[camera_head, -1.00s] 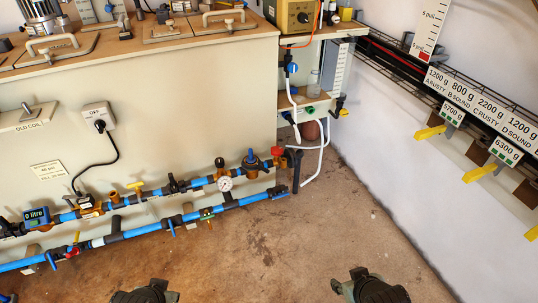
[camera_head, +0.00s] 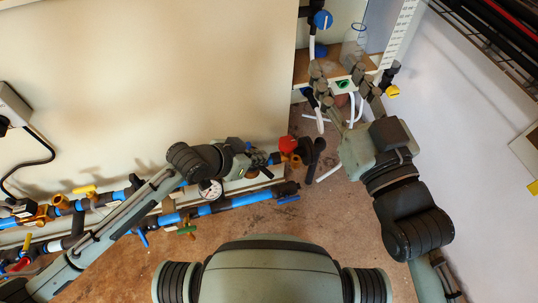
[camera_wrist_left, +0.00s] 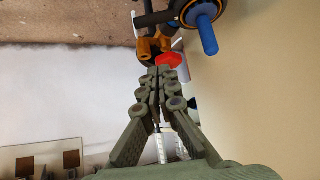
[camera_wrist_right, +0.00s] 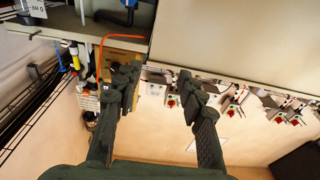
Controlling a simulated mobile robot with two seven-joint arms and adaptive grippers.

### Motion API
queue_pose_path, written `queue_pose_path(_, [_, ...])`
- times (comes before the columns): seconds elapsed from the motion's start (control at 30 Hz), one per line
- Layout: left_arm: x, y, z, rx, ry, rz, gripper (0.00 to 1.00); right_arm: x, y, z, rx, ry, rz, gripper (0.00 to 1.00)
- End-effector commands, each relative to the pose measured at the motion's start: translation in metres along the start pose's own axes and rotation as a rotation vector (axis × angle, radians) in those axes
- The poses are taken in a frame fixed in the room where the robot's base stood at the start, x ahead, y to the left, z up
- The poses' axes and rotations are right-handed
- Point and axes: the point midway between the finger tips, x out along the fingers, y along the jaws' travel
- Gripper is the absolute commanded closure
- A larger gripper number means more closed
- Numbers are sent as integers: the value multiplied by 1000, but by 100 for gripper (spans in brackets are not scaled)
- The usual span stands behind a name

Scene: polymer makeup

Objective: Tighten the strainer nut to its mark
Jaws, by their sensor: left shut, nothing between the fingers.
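My left gripper (camera_head: 268,160) reaches along the upper pipe from the left. In the left wrist view its fingers (camera_wrist_left: 159,72) are shut and empty. A red cap (camera_head: 289,145) on a brass fitting lies just beyond the fingertips; it also shows in the left wrist view (camera_wrist_left: 168,60). I cannot tell whether they touch. A blue-handled fitting with a dark ring (camera_wrist_left: 200,12) is close beside it. I cannot tell which part is the strainer nut, and no mark is readable. My right gripper (camera_head: 346,92) is raised before the shelf, fingers spread and empty (camera_wrist_right: 158,80).
A pressure gauge (camera_head: 210,190) sits below the left wrist. The lower blue pipe (camera_head: 240,201) runs along the cabinet's foot. White hoses (camera_head: 322,118) and a clear bottle (camera_head: 355,42) are near the right gripper.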

Motion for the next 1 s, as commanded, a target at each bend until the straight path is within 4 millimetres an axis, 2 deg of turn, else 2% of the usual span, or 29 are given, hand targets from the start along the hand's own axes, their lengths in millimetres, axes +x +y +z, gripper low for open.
queue_pose_path(0.17, [21,0,0,-1,1,0,100,-2,-10,-22,23,120,-18,60])
queue_pose_path(0.3, [52,0,1,-2,2,-1,100,-7,-15,-50,41,280,-28,60])
queue_pose_path(0.53, [100,0,1,-2,1,-1,100,-18,-8,-79,31,500,-16,60])
queue_pose_path(0.7, [84,0,25,0,-3,-2,100,-21,-7,-88,28,545,-14,60])
queue_pose_path(1.0, [76,-1,36,0,0,-2,100,-24,-6,-92,27,574,-13,60])
